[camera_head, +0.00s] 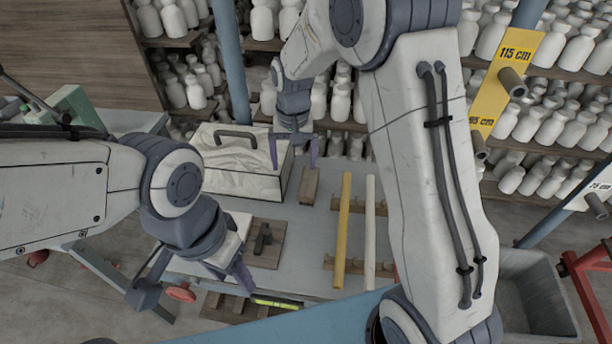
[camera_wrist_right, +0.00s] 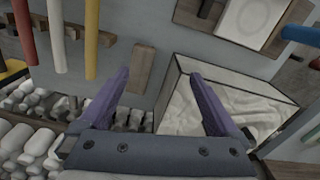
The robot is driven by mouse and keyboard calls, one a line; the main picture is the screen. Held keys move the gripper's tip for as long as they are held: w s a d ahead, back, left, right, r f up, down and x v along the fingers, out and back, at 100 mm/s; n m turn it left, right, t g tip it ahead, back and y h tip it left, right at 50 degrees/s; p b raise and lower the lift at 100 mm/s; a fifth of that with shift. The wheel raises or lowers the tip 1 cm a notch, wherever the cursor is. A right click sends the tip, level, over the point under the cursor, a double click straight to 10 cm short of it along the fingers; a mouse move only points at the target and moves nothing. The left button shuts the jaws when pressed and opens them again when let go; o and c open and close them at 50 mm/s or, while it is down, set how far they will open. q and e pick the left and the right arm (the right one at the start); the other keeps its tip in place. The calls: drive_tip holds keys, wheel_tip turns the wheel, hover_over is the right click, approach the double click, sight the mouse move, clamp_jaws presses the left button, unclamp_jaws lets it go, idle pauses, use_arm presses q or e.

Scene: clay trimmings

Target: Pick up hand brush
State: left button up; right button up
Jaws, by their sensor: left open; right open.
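A small brown wooden block (camera_head: 309,186), which may be the hand brush, lies on the grey table; I cannot make out bristles. It also shows in the right wrist view (camera_wrist_right: 140,68), just beyond the left fingertip. My right gripper (camera_head: 293,158) is open and empty, its purple fingers pointing down near the right edge of a white box, left of the block. Its spread fingers show in the wrist view (camera_wrist_right: 158,76). My left gripper (camera_head: 196,286) is open and empty, low at the table's front left.
The white box (camera_head: 218,184) holds pale crumpled material and has a grey handle above it. A yellow rod (camera_head: 342,235) and a white rod (camera_head: 370,235) lie on wooden rests at right. A board with a dark-handled piece (camera_head: 262,238) sits nearer. Shelves of white bottles stand behind.

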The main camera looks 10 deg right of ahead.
drive_tip(key=w+d+f+m, duration=0.1)
drive_tip(key=w+d+f, duration=0.1)
drive_tip(key=w+d+f+m, duration=0.1)
drive_tip(key=w+d+f, duration=0.1)
drive_tip(key=d, duration=0.1)
drive_tip(key=shift+w+f, duration=0.15)
drive_tip(key=shift+w, duration=0.15)
drive_tip(key=p, duration=0.1)
hover_over(309, 180)
wheel_tip(309, 180, down, 5)
drive_tip(key=shift+s+r, duration=0.1)
drive_tip(key=shift+r, duration=0.1)
wheel_tip(309, 180, down, 5)
drive_tip(key=shift+r+p, duration=0.15)
drive_tip(key=shift+p, duration=0.75)
drive_tip(key=shift+f, duration=0.55)
drive_tip(key=c, duration=1.5)
drive_tip(key=shift+c, duration=0.2)
drive_tip(key=shift+r, duration=0.15)
drive_tip(key=r, duration=0.1)
drive_tip(key=r+b, duration=0.1)
drive_tip(key=r, duration=0.2)
drive_tip(key=shift+d+b, duration=0.25)
drive_tip(key=shift+b, duration=0.05)
drive_tip(key=d+r+b, duration=0.2)
drive_tip(key=d+r, duration=0.4)
drive_tip(key=d, duration=0.5)
drive_tip(key=shift+r, duration=0.4)
